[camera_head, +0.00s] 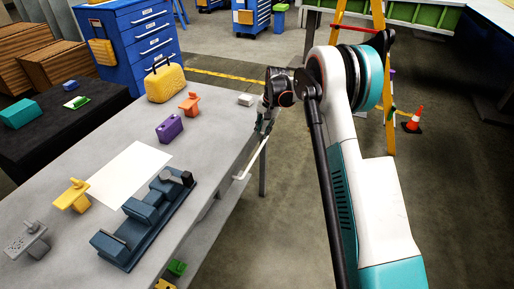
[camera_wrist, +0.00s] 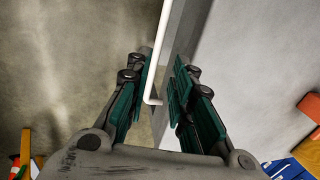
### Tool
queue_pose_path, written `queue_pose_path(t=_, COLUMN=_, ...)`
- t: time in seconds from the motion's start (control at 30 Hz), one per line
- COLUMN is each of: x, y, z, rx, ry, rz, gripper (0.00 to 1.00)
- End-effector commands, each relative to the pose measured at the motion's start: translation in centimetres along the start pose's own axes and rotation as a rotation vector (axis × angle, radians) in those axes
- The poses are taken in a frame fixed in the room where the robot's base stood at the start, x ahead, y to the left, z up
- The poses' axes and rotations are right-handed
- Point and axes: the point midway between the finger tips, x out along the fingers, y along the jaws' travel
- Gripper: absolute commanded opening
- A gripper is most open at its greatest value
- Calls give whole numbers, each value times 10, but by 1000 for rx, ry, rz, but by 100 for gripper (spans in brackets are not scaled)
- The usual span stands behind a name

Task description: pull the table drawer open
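The grey table (camera_head: 215,125) stands at left in the head view. A white bar handle (camera_head: 254,158) runs along its right side, just outside the edge. My gripper (camera_head: 265,125) is at the far end of this handle, partly hidden by my arm. In the wrist view the handle (camera_wrist: 163,45) and its bent end lie between the two fingers of my gripper (camera_wrist: 163,78). The fingers are apart, with gaps visible beside the bar. The drawer front (camera_wrist: 187,35) shows as a darker grey strip beside the handle. I cannot tell whether the drawer is out at all.
On the tabletop are a blue fixture (camera_head: 145,220), a yellow case (camera_head: 165,82), a purple block (camera_head: 169,129), an orange part (camera_head: 189,103) and a white sheet (camera_head: 130,173). A yellow ladder (camera_head: 389,125) and a cone (camera_head: 413,121) stand beyond my arm. Floor right of the table is open.

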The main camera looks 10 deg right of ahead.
Motion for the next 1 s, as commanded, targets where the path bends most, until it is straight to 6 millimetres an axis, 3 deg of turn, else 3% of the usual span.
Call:
queue_pose_path(t=0.6, x=108, y=0, z=0, rx=-2, ry=0, rz=0, gripper=21)
queue_pose_path(t=0.8, x=129, y=0, z=0, rx=-2, ry=1, rz=0, gripper=21)
queue_pose_path(t=1.0, x=135, y=0, z=0, rx=-1, ry=1, rz=0, gripper=21)
